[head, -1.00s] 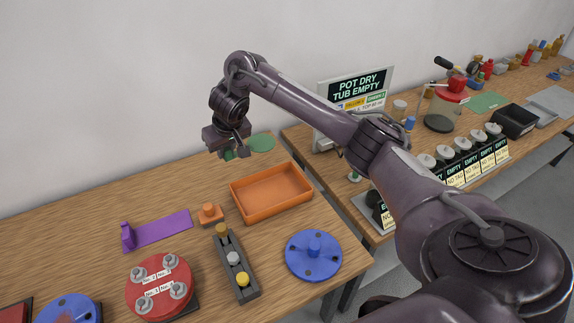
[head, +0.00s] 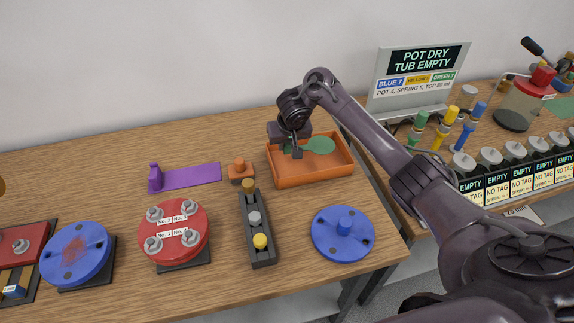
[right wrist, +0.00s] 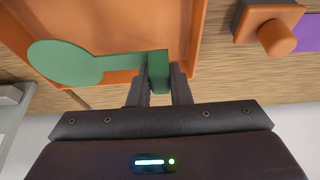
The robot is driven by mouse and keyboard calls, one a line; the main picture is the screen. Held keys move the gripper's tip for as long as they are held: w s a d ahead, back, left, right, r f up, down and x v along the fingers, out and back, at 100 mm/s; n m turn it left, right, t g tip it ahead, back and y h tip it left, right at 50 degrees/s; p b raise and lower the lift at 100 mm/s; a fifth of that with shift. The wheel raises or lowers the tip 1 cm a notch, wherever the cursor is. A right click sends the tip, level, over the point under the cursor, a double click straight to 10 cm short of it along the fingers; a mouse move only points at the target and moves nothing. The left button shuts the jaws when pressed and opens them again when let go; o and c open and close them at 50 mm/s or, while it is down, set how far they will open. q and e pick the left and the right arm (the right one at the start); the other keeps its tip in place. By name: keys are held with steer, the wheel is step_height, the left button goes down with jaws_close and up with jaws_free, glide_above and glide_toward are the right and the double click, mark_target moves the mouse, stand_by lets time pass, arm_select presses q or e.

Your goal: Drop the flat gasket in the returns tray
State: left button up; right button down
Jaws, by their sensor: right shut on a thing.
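The flat gasket, a green round disc with a narrow tab and a block at its end, shows in the head view (head: 319,145) and in the right wrist view (right wrist: 65,63). My right gripper (head: 293,152) is shut on its block; the fingers also show in the right wrist view (right wrist: 160,88). The gasket is over the orange returns tray (head: 312,179), whose rim also shows in the right wrist view (right wrist: 196,30). I cannot tell whether it touches the tray floor. My left gripper is not in view.
An orange block with a knob (head: 241,170) and a purple strip (head: 192,177) lie left of the tray. A dark valve bar (head: 262,228), a blue flange (head: 343,234) and a red flange (head: 174,232) stand in front. A sign (head: 417,80) stands behind right.

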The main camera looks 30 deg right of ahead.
mark_target(286, 163)
steer(key=shift+f, duration=3.15)
steer(key=shift+f, duration=0.15)
steer(key=c, duration=1.3)
jaws_free()
steer(key=shift+c, duration=0.2)
steer(key=p+v, duration=0.4)
steer(key=v, duration=0.8)
steer(key=shift+s, duration=0.15)
